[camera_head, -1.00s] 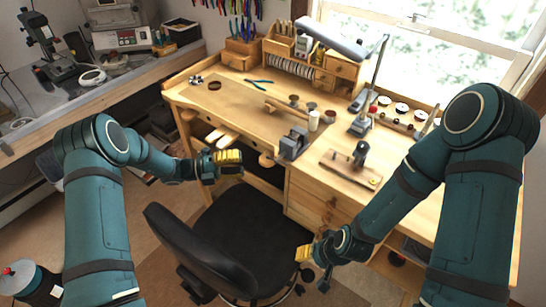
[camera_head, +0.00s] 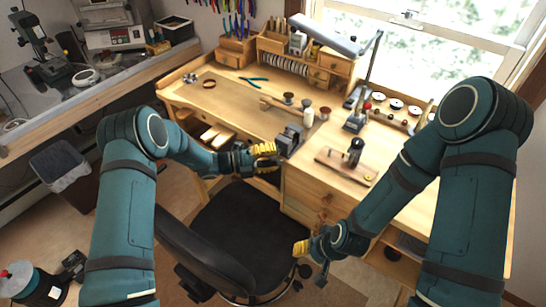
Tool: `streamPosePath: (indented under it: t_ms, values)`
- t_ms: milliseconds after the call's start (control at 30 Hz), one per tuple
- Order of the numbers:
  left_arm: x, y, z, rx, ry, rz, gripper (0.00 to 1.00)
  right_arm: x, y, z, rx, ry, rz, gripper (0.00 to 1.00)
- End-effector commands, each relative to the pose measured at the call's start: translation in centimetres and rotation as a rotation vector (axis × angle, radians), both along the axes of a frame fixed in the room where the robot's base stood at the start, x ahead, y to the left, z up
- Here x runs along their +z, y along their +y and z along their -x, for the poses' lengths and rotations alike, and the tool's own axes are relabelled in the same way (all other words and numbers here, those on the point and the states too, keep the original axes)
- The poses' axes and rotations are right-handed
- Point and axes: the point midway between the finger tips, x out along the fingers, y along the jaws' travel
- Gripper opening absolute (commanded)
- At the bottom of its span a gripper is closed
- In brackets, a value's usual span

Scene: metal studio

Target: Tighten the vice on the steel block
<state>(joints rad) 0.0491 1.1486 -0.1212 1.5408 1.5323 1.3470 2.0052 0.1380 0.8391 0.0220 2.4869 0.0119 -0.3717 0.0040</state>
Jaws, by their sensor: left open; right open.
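The grey vice (camera_head: 290,139) sits at the front edge of the wooden workbench (camera_head: 225,105), near the middle of the view. I cannot make out the steel block or the vice's handle at this size. My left gripper (camera_head: 268,157) is open, just left of and a little below the vice, in front of the bench edge. Its yellow fingers appear close to the vice, but I cannot tell whether they touch it. My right gripper (camera_head: 300,247) is open and low, beside the chair and below the bench top, well away from the vice.
A black chair (camera_head: 235,225) stands below my grippers. A wooden board with a dark tool (camera_head: 355,152) lies right of the vice. Spools, a lamp (camera_head: 325,35) and pliers (camera_head: 254,81) are on the bench. Its left top is mostly clear.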

Motion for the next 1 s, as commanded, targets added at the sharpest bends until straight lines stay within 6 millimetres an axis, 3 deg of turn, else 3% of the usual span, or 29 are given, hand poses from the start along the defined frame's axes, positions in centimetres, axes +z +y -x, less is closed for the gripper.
streamPosePath:
  t_ms: [100,200,233,733,1000]
  values:
    - [0.0,0.0,0.0,0.000,0.000,0.000,0.39,0.0,0.0,0.0,0.000,0.000,0.000,0.51]
    - [0.0,0.0,0.0,0.000,0.000,0.000,0.04,0.0,0.0,0.0,0.000,0.000,0.000,0.51]
    - [0.0,0.0,0.0,0.000,0.000,0.000,0.00,0.0,0.0,0.0,0.000,0.000,0.000,0.51]
    - [0.2,0.0,0.0,-0.002,-0.016,-0.019,0.00,0.2,0.0,0.0,0.000,0.000,0.000,0.51]
    - [0.4,0.0,0.0,-0.001,-0.100,-0.134,0.00,1.3,0.0,0.0,0.000,0.000,-0.002,0.51]
